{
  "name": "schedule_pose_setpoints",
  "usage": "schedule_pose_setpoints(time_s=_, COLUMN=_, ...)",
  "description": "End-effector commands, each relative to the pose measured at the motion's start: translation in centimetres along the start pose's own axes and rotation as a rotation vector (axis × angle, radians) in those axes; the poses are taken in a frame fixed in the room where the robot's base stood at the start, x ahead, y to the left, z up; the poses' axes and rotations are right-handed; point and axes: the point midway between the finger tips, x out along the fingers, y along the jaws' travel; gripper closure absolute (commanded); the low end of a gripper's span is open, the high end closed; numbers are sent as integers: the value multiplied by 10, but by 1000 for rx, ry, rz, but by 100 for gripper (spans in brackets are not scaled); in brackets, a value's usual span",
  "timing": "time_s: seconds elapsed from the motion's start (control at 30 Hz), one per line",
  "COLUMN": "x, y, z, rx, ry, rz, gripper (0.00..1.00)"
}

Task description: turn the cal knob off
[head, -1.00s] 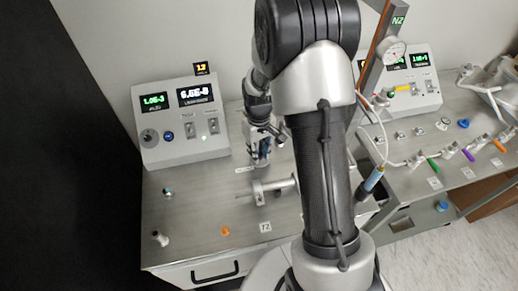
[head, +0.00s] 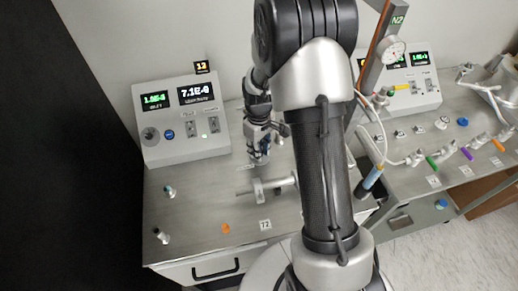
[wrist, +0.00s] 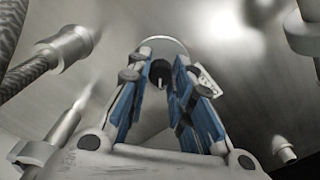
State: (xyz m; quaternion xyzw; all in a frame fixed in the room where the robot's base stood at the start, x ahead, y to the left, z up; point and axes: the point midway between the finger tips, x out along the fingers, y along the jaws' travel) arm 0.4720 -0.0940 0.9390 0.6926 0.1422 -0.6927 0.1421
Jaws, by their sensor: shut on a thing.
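A pale round disc (wrist: 165,43) shows around and behind the knob. The fingers are shut on this knob, and they hide its sides. In the head view the gripper hides the knob. Its pointing direction cannot be read.
The left console (head: 183,122) has lit displays, a knob and switches. A metal fitting (head: 258,190) lies close in front of the gripper. Small valves (head: 162,236) stand at the bench's left. Hoses and a blue-handled tool (head: 372,178) are to the right of my arm.

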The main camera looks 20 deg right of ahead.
Motion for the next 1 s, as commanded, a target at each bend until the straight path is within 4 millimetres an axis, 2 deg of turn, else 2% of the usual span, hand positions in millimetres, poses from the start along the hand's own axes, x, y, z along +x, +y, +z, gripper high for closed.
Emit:
schedule_pose_setpoints(time_s=0.03, x=0, y=0, z=-1, rx=0, ry=2, rz=1, gripper=100)
schedule_pose_setpoints(time_s=0.07, x=0, y=0, z=-1, rx=0, ry=2, rz=1, gripper=79)
schedule_pose_setpoints(time_s=0.37, x=0, y=0, z=0, rx=1, ry=1, rz=0, gripper=59)
schedule_pose_setpoints(time_s=0.73, x=-4, y=0, z=0, rx=1, ry=1, rz=1, gripper=59)
schedule_pose_setpoints(time_s=0.87, x=-21, y=1, z=-1, rx=1, ry=4, rz=3, gripper=59)
schedule_pose_setpoints(time_s=1.0, x=-50, y=1, z=-1, rx=1, ry=5, rz=3, gripper=59)
